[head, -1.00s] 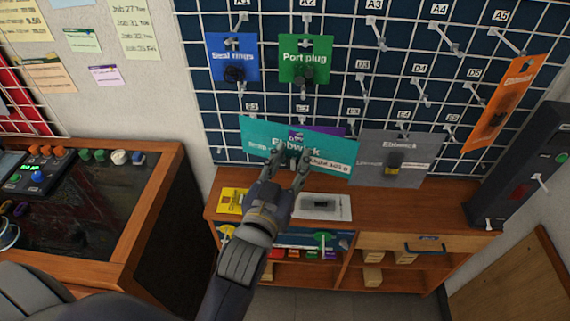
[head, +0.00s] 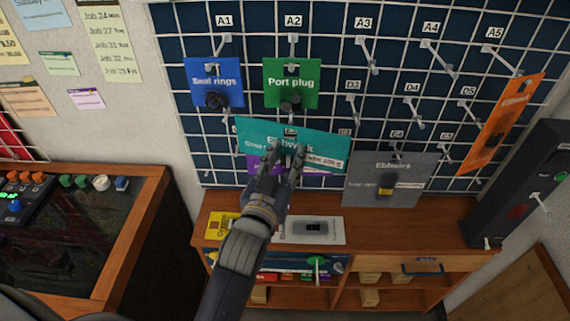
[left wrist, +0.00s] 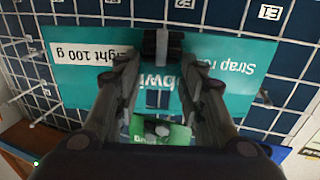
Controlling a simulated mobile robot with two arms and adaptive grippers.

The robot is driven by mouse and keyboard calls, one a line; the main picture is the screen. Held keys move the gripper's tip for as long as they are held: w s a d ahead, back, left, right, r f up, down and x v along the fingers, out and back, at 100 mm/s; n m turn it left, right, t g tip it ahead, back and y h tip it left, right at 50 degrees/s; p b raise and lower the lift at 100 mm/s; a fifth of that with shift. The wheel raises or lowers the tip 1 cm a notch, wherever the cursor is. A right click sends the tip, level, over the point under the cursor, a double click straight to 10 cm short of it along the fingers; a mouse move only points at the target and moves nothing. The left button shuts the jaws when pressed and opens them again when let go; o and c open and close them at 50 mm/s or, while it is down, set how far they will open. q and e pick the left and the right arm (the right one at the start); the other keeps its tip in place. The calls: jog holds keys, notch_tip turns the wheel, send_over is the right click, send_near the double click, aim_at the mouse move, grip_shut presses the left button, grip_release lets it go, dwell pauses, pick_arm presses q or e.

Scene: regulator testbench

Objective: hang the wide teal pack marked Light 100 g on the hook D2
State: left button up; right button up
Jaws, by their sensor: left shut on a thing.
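The wide teal pack (head: 325,142) is in front of the grid board, just below the green pack. My left gripper (head: 284,158) is shut on it near its middle and holds it slightly tilted. In the left wrist view the teal pack (left wrist: 75,82) appears upside down, with a white "Light 100 g" label at left. The left fingers (left wrist: 160,75) are on either side of its middle. I cannot make out hook D2; its place in the D row is covered by the green pack and the teal pack. My right gripper is not in view.
The green Port plug pack (head: 285,77) hangs directly above, the blue Seal rings pack (head: 207,78) at left. A purple pack (head: 260,165) is partly covered by the teal one. A grey pack (head: 375,170) and an orange pack (head: 518,100) hang right. A wooden cabinet (head: 400,222) stands below.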

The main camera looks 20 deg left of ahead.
pick_arm(q)
jog(key=shift+w+a, duration=0.15)
jog(key=shift+w, duration=0.3)
jog(key=shift+w+a+f, duration=0.1)
jog(key=shift+w+a, duration=0.05)
jog(key=shift+w, duration=0.35)
jog(key=shift+w+a+b, duration=0.3)
jog(key=shift+w+b, duration=0.25)
jog(key=shift+w, duration=0.4)
jog(key=shift+w+a+f, duration=0.1)
jog(key=shift+w+a, duration=0.1)
jog(key=shift+w, duration=0.55)
jog(key=shift+w+a+f, duration=0.15)
jog(key=shift+w+f, duration=0.1)
jog(key=shift+w, duration=0.2)
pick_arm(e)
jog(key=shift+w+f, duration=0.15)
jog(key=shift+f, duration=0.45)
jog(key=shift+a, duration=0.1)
pick_arm(q)
jog(key=o, duration=1.2)
jog(key=shift+c, duration=0.2)
